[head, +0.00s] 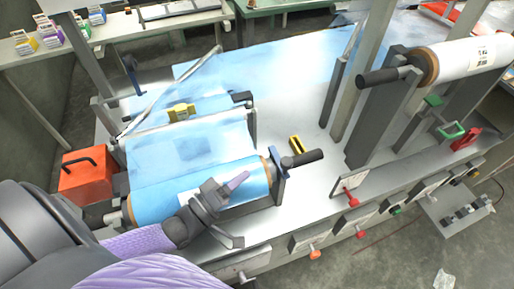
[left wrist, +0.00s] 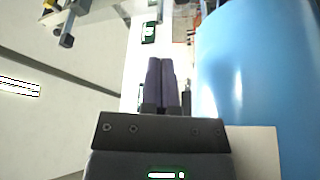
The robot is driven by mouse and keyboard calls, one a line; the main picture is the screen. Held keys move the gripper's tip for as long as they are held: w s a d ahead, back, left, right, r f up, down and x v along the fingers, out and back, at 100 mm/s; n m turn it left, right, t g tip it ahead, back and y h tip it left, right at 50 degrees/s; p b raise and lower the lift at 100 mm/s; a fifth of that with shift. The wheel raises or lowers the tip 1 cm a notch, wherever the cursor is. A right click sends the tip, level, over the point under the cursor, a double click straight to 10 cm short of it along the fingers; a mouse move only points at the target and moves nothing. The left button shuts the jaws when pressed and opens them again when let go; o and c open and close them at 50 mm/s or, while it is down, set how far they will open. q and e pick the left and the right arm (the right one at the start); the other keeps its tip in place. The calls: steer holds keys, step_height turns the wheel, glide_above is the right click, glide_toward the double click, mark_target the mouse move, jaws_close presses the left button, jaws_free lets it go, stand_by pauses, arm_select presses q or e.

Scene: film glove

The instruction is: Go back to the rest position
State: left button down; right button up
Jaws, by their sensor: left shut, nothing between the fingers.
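My left gripper (head: 236,183) is over the near side of the blue film roll (head: 150,203) in the head view. Its purple fingers are together and hold nothing. In the left wrist view the two closed fingers (left wrist: 161,82) point away, with the blue film roll (left wrist: 255,60) close on their right. I cannot tell whether the gripper touches the roll. My right gripper is not in view.
A white film roll (head: 470,60) with a black handle stands at the right. A red-orange box (head: 87,175) is left of the blue roll. A black handle (head: 303,158) sticks out at the blue roll's right end. Coloured knobs line the table's front edge.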

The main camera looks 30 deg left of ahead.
arm_select(q)
steer(key=s+d+f+m+g+y, duration=0.2)
steer(key=d+f+m+g, duration=0.2)
steer(key=d+m+g, duration=0.3)
steer(key=s+a+r+m+g+y, duration=0.1)
steer(key=s+a+m+g+y, duration=0.3)
steer(key=s+g, duration=0.55)
steer(key=s+f+y+b, duration=0.1)
steer(key=s+f, duration=0.1)
steer(key=f, duration=0.8)
steer(key=s+f, duration=0.2)
steer(key=f, duration=0.8)
steer(key=s+a+f+g+b, duration=0.1)
steer(key=s+a+f, duration=0.1)
steer(key=s+f, duration=0.7)
steer(key=s, duration=0.3)
steer(key=shift+s+f+m, duration=0.3)
steer(key=shift+f, duration=0.05)
steer(key=shift+g, duration=0.25)
